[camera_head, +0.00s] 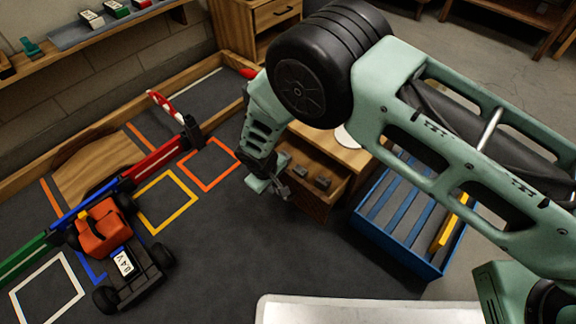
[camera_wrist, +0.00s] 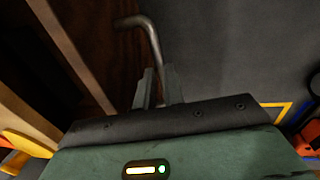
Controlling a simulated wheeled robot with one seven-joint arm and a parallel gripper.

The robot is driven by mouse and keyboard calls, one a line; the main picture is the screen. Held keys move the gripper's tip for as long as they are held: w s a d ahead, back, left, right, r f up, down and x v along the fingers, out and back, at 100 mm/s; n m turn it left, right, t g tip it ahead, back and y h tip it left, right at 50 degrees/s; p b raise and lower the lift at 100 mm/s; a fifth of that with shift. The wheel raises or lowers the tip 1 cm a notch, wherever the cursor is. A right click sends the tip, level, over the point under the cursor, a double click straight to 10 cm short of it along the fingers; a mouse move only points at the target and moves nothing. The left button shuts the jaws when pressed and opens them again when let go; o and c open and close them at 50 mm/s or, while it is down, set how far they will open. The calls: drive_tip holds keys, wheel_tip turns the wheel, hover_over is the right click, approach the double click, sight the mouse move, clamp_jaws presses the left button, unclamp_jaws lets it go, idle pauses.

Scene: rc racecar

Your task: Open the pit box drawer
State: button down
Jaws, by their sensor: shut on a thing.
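The wooden pit box (camera_head: 345,152) stands right of centre in the head view. Its drawer (camera_head: 312,198) is pulled part way out, and a few small dark items show inside it. My gripper (camera_head: 283,190) is at the drawer's front, pointing down. In the wrist view, my gripper's fingers (camera_wrist: 156,86) are shut on the bent grey metal handle (camera_wrist: 150,35), beside the dark brown drawer front (camera_wrist: 88,40). In the head view the handle is mostly hidden by my gripper.
A blue slatted crate (camera_head: 378,240) with a yellow bar stands right of the pit box. An orange racecar (camera_head: 105,230) sits on the dark floor at left, near coloured barriers and painted squares. A pale surface (camera_head: 360,312) lies at the bottom. Floor left of the drawer is clear.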

drive_tip(key=s+a, duration=0.6)
drive_tip(key=s, duration=0.2)
drive_tip(key=shift+s+a+p, duration=0.3)
drive_tip(key=shift+p, duration=0.05)
drive_tip(key=c, duration=1.5)
unclamp_jaws()
drive_tip(key=r+p, duration=0.2)
drive_tip(key=r, duration=0.3)
drive_tip(key=s+a+r+p, duration=0.1)
drive_tip(key=r+p, duration=0.1)
drive_tip(key=r, duration=0.4)
drive_tip(key=s+a+r+p, duration=0.1)
drive_tip(key=r+p, duration=0.2)
drive_tip(key=r, duration=0.3)
drive_tip(key=shift+s, duration=0.25)
